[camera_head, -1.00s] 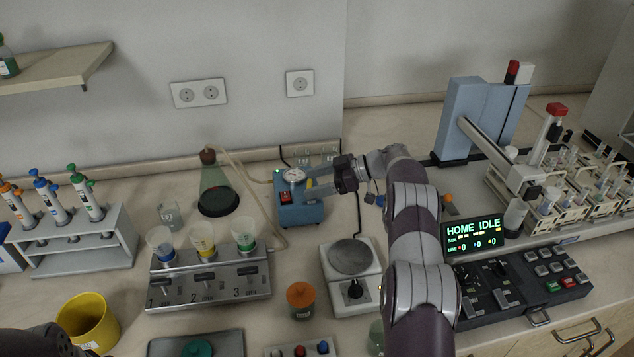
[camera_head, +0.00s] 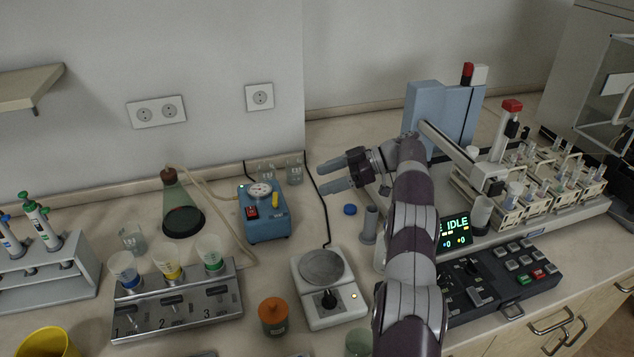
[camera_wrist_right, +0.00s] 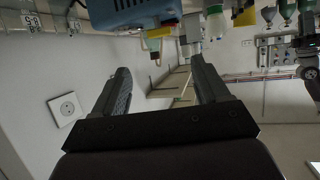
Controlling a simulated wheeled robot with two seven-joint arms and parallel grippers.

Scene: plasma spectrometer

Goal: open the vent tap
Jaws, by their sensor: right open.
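The blue pump box (camera_head: 266,224) stands on the bench behind the balance-like plate unit, with a round gauge (camera_head: 260,190) and a red switch (camera_head: 251,212). A small yellow lever (camera_head: 275,199), which looks like the vent tap, stands on its right side. My right gripper (camera_head: 323,180) is open and empty, to the right of the lever and apart from it, with its fingers pointing left. In the right wrist view, the open fingers (camera_wrist_right: 158,68) have nothing between them, and the pump (camera_wrist_right: 130,12) shows at the top edge. My left gripper is not in view.
A flask (camera_head: 182,212) with a hose stands left of the pump. Small glass beakers (camera_head: 294,171) stand behind it near the wall. A plate unit (camera_head: 328,290) and an orange-lidded jar (camera_head: 273,318) are in front.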

